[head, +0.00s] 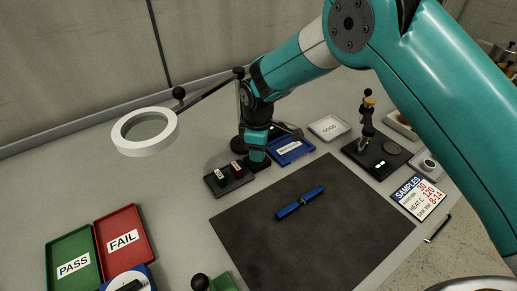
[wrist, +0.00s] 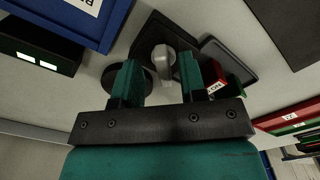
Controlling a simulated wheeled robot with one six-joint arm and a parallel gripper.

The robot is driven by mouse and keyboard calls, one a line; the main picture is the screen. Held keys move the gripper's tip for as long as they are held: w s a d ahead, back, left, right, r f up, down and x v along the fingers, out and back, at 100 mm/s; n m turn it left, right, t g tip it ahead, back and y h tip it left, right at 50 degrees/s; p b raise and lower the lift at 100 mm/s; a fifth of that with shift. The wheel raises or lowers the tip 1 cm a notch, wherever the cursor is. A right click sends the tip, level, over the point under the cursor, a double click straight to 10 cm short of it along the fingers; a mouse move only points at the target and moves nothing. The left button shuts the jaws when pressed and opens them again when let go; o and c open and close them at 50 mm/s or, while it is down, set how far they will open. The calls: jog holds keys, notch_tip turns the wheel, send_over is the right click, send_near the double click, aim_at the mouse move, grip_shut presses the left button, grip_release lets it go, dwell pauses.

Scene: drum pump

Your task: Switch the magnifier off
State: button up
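The magnifier (head: 145,131) is a white ring with a lens on a thin dark arm in the head view. I cannot tell from its ring whether it is lit. My gripper (head: 257,156) is low over the table, near the foot of the magnifier's arm. In the wrist view my gripper (wrist: 158,62) is open. A pale grey lever-like part (wrist: 165,66) on a dark plate (wrist: 150,32) shows between the fingers, apparently without touching them. My gripper hides this part in the head view.
A dark tray (head: 243,184) with a green and a red labelled block stands close beside my gripper. A blue tray (head: 290,151) is on its other side. A dark mat (head: 310,245) bears a blue pen-like object (head: 300,203). PASS (head: 60,245) and FAIL (head: 135,217) trays lie front left.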

jog(key=shift+a, duration=0.1)
jog(key=shift+r, duration=0.4)
notch_tip(320, 180, up, 17)
jog(key=b, duration=0.2)
jog(key=shift+f, duration=0.2)
jog(key=s+d+r+m+y, duration=0.2)
jog(key=s+d+r+m, duration=0.35)
jog(key=s+d, duration=0.7)
jog(key=s+d+m+y, duration=0.2)
jog(key=s+d+m, duration=0.1)
jog(key=s, duration=1.3)
jog(key=shift+s+f, duration=0.15)
jog(key=shift+f, duration=0.15)
